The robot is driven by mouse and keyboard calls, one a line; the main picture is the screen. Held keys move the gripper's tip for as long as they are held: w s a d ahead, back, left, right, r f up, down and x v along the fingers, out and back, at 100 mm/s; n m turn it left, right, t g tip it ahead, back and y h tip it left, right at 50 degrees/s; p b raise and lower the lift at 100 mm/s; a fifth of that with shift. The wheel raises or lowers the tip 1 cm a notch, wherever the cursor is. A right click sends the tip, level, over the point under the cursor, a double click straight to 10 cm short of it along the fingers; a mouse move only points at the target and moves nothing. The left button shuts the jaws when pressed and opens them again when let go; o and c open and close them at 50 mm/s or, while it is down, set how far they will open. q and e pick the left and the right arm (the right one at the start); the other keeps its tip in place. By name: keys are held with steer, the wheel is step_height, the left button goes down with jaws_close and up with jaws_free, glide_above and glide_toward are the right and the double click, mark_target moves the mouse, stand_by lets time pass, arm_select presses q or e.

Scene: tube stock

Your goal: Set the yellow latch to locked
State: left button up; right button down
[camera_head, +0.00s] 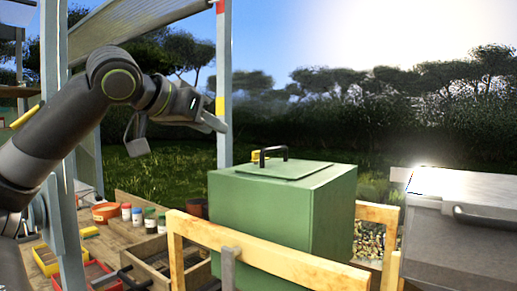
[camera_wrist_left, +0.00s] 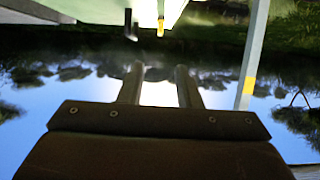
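A small yellow piece, which looks like the latch (camera_head: 260,155), sits on top of the green box (camera_head: 270,215), just behind and left of the black handle (camera_head: 283,152). Its locked or unlocked setting cannot be made out. It also shows in the left wrist view (camera_wrist_left: 160,28), near the box edge. My left gripper (camera_head: 222,125) is in the air above and left of the box, apart from the latch. Its two fingers (camera_wrist_left: 160,72) are spread with nothing between them in the left wrist view. My right gripper is not in view.
A post (camera_head: 224,90) with red and yellow bands stands behind my left gripper. A wooden rail (camera_head: 270,262) crosses in front of the box. A grey metal chest (camera_head: 465,235) is at right. Jars (camera_head: 137,217) and trays (camera_head: 85,275) lie on a bench at left.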

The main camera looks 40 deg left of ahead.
arm_select(q)
steer(key=p+x, duration=0.7)
steer(key=x, duration=0.9)
steer(key=shift+s+p, duration=0.1)
steer(key=shift+p, duration=0.3)
steer(key=shift+f, duration=0.15)
steer(key=shift+c, duration=0.4)
jaws_close()
